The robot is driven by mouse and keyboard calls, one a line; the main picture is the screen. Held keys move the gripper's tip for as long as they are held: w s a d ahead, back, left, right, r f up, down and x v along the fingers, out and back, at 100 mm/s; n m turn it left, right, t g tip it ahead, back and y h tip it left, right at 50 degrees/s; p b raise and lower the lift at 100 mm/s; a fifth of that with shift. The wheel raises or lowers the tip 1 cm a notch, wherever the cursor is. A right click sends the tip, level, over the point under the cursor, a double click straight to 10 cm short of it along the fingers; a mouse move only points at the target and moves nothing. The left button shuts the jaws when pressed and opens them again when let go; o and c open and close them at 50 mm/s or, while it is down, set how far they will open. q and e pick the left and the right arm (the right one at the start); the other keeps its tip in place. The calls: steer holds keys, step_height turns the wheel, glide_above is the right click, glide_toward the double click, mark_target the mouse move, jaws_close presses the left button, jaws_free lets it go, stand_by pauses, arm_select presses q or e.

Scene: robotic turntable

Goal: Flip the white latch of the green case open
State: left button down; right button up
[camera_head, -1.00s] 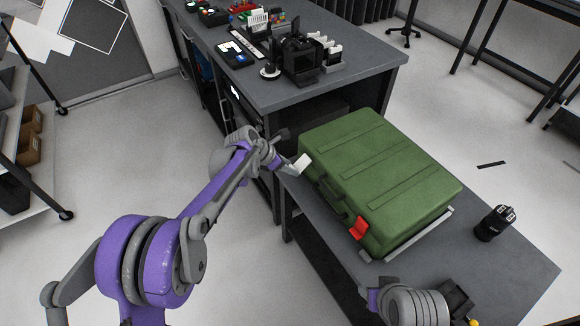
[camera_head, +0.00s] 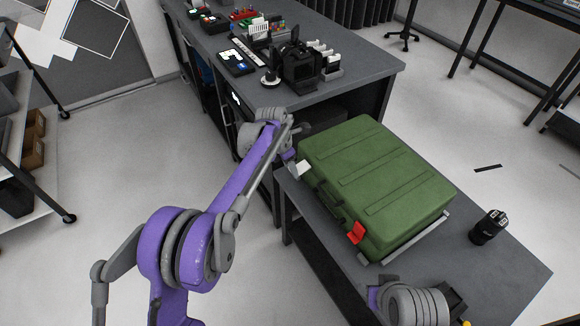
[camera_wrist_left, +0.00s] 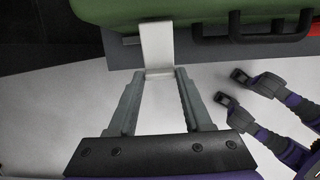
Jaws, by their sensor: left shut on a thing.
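The green case (camera_head: 375,180) lies flat on the lower grey table, its handle side facing left. The white latch (camera_head: 303,168) is at the far end of that side and sticks outward from the case. It also shows in the left wrist view (camera_wrist_left: 157,45), as a bent white plate hanging from the case edge. My left gripper (camera_wrist_left: 161,73) is shut on the latch's outer end, with the latch between its two fingertips. In the head view its fingers are mostly hidden behind my arm. My right wrist shows at the bottom; its fingertips cannot be made out.
A red latch (camera_head: 357,233) is at the near end of the same side, with a dark handle (camera_head: 329,199) between. A black cylindrical object (camera_head: 488,227) stands right of the case. A higher workbench (camera_head: 350,75) with gear stands behind.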

arm_select(q)
steer(key=shift+c, duration=1.6)
jaws_free()
steer(key=p+v, duration=0.1)
steer(key=v, duration=0.9)
steer(key=shift+r, duration=0.4)
